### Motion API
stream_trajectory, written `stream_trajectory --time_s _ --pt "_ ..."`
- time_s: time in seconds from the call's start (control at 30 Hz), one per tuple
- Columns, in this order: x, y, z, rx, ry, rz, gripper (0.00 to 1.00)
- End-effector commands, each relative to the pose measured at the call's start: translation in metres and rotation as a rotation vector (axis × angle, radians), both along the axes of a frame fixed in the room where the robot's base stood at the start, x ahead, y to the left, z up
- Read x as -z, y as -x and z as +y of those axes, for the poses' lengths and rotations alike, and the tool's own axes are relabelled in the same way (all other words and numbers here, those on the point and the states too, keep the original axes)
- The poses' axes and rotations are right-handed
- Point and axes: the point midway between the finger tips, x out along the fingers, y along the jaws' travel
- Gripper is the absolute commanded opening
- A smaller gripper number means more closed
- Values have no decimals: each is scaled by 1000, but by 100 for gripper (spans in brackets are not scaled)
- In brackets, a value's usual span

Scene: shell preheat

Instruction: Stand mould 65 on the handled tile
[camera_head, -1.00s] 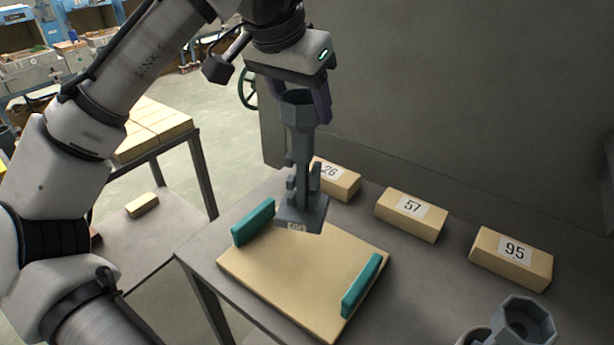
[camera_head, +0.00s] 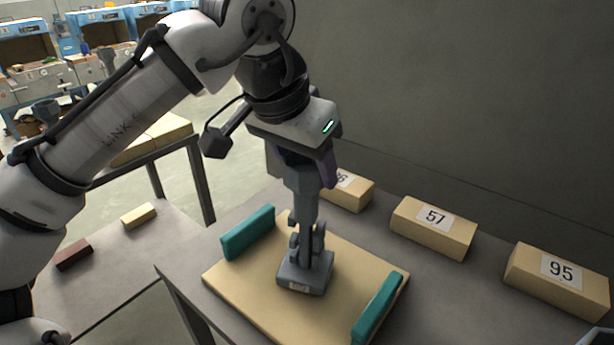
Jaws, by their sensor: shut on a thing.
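The grey mould (camera_head: 306,262) is upright, with a square base and a small label on its front that is too small to read. My gripper (camera_head: 306,180) is shut on the mould's upper part from above. The handled tile (camera_head: 260,305) is a tan slab with a teal handle (camera_head: 248,232) on its left and another teal handle (camera_head: 377,307) on its right. The mould's base is over the tile's middle, between the handles, and looks at or very near its surface. I cannot tell whether it touches. The mould's top is hidden by my gripper.
Tan blocks labelled 57 (camera_head: 433,227) and 95 (camera_head: 558,280) stand along the back of the grey table, with a partly hidden one (camera_head: 348,190) behind my gripper. A lower table at left holds a tan block (camera_head: 138,215) and a dark brown block (camera_head: 73,254).

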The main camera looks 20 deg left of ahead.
Motion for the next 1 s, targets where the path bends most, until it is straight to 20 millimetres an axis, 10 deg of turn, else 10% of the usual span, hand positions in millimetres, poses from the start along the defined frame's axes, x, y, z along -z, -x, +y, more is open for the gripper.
stream_trajectory --time_s 0.43,0.47,0.5,0.6,1.0 --pt "9 3 -1 1 1 -2 2" --pt "9 3 -1 1 0 0 59" --pt "9 3 -1 1 0 0 64" --pt "9 3 -1 1 0 0 77" --pt "2 4 0 0 0 -1 78"
